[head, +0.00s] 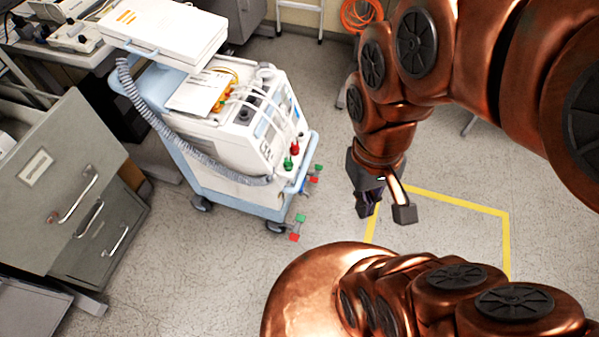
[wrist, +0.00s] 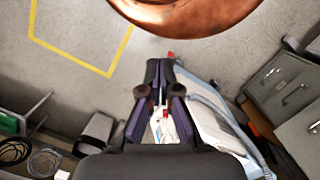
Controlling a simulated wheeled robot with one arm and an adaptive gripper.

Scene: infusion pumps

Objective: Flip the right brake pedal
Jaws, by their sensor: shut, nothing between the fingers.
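The blue-and-white cart (head: 215,178) carries two brake pedals with green and red ends near the floor. One pedal (head: 317,173) is at its far right corner, the other (head: 297,228) at its near corner. I cannot tell which one the task calls right. My gripper (head: 385,207) hangs to the right of the cart, apart from both pedals. In the wrist view my gripper (wrist: 159,64) has its fingertips together and empty. A small red pedal end (wrist: 170,54) shows just past the tips there; the rest of that pedal is hidden.
Grey drawer cabinets (head: 70,185) stand left of the cart. A yellow floor line (head: 455,201) marks a rectangle on the right. The floor (head: 220,285) in front of the cart is clear. An orange coiled hose (head: 360,14) hangs at the back.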

